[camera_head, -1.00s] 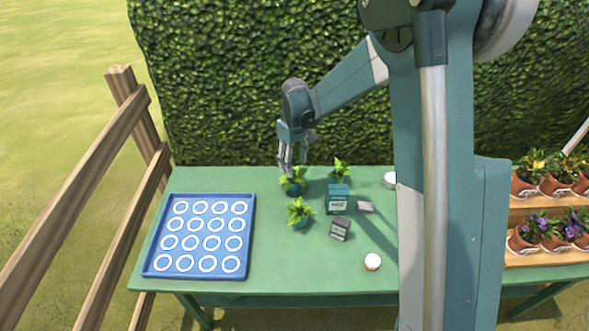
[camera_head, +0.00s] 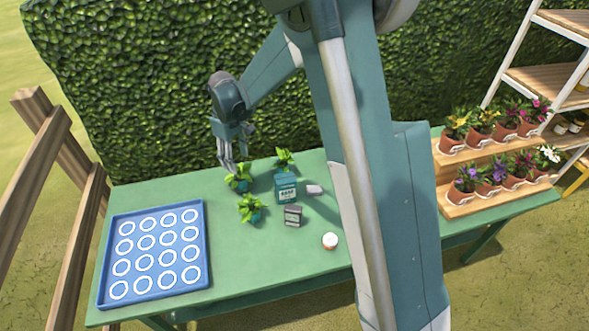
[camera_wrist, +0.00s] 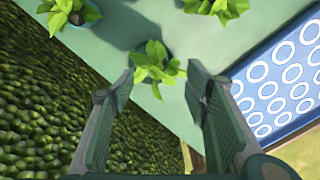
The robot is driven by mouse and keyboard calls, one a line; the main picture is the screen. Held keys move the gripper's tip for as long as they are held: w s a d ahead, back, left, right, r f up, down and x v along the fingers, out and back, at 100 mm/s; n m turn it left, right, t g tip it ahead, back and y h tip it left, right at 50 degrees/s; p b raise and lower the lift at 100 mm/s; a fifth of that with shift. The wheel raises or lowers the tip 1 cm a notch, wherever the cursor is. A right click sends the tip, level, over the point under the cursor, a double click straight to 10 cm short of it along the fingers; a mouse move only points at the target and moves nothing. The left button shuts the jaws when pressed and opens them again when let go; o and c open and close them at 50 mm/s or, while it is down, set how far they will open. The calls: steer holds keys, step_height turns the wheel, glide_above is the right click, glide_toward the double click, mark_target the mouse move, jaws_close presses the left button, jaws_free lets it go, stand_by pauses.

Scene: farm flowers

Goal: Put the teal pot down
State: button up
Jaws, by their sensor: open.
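Three small green-leaved plants stand on the green table (camera_head: 180,187). The plant (camera_head: 238,178) under my gripper (camera_head: 231,166) sits in a teal pot (camera_head: 243,188) that leaves and fingers partly cover. A second plant with a teal pot (camera_head: 255,215) is in front of it, and a third plant (camera_head: 284,158) is behind to the right; its pot is mostly hidden. In the wrist view, my gripper (camera_wrist: 161,84) has its fingers spread, with the nearest plant (camera_wrist: 154,66) showing beyond and between the tips. Nothing is held.
A blue tray (camera_head: 108,262) with rows of white rings lies empty at the left. A teal box (camera_head: 286,187), a dark box (camera_head: 293,215), a small pale item (camera_head: 315,190) and a white-topped jar (camera_head: 330,241) are right of the plants. A hedge (camera_head: 120,80) stands behind.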

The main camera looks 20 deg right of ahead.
steer(key=s+d+r+m+t, duration=0.2)
steer(key=s+d+r, duration=0.4)
steer(key=s+r, duration=0.25)
steer(key=s+d+r+m+t, duration=0.1)
steer(key=s+d+r+m, duration=0.1)
steer(key=s+d+r, duration=0.65)
steer(key=s+d+r+m+t, duration=0.2)
steer(key=s+d, duration=0.1)
steer(key=s, duration=0.7)
steer(key=s+d+r+m+t, duration=0.2)
steer(key=s+d+m, duration=0.1)
steer(key=s, duration=0.7)
steer(key=shift+d, duration=0.5)
